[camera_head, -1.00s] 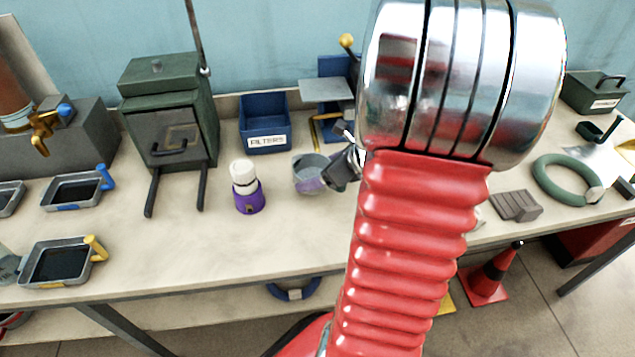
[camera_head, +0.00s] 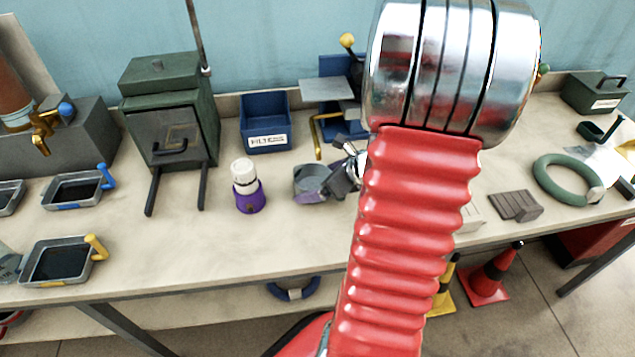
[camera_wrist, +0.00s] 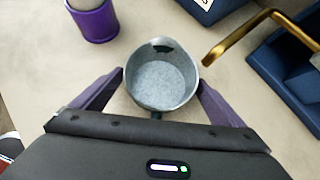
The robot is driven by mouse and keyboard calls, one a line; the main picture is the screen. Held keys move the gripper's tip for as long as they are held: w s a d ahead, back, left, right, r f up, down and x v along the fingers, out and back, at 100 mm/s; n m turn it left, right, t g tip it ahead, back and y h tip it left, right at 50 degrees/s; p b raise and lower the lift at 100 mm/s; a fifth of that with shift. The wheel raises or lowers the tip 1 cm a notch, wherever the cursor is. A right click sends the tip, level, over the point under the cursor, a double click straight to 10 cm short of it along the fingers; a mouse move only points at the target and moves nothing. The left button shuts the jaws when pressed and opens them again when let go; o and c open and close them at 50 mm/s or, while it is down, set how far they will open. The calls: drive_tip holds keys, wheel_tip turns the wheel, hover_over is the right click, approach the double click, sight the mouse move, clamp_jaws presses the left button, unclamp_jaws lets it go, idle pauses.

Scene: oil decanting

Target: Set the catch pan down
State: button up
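The catch pan appears to be the round grey metal pan (camera_head: 311,178), right of the purple bottle in the head view. In the wrist view, the pan (camera_wrist: 160,85) is open-topped and empty-looking, with a dark spot at its far rim and a dark stub at its near side. My gripper (camera_wrist: 160,80) has its purple fingers on either side, tips against the pan's wall. In the head view, one purple finger of my gripper (camera_head: 318,196) crosses the pan's front. The pan is at or just above the bench top; its underside contact is hidden.
A purple bottle with a white cap (camera_head: 247,186) stands left of the pan. Bench top (camera_head: 230,245) in front is clear. My arm blocks the bench to the right.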

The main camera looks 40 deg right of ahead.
drive_tip(key=shift+r, duration=0.1)
drive_tip(key=shift+s+d+r, duration=0.1)
drive_tip(key=shift+s+r, duration=0.25)
drive_tip(key=shift+r, duration=0.05)
drive_tip(key=v, duration=1.1)
idle(0.6)
drive_tip(key=w+a+r+n+g+y, duration=0.1)
drive_tip(key=w+a+r+n+g, duration=0.1)
drive_tip(key=a+n, duration=0.65)
drive_tip(key=w+a+r+n+g, duration=0.1)
drive_tip(key=a+n+g, duration=0.1)
drive_tip(key=a+n, duration=0.6)
drive_tip(key=s+a+r+n+h, duration=0.1)
drive_tip(key=s+a+r+n, duration=0.1)
drive_tip(key=a+n, duration=0.4)
drive_tip(key=s+a+r+n+h, duration=0.1)
drive_tip(key=s+a+r+n, duration=0.1)
drive_tip(key=a+r+n, duration=0.2)
drive_tip(key=a+n, duration=0.3)
drive_tip(key=n, duration=0.4)
drive_tip(key=shift+s+a+r+t+h, duration=0.2)
drive_tip(key=shift+s+r+t+h, duration=0.1)
drive_tip(key=shift+t, duration=0.1)
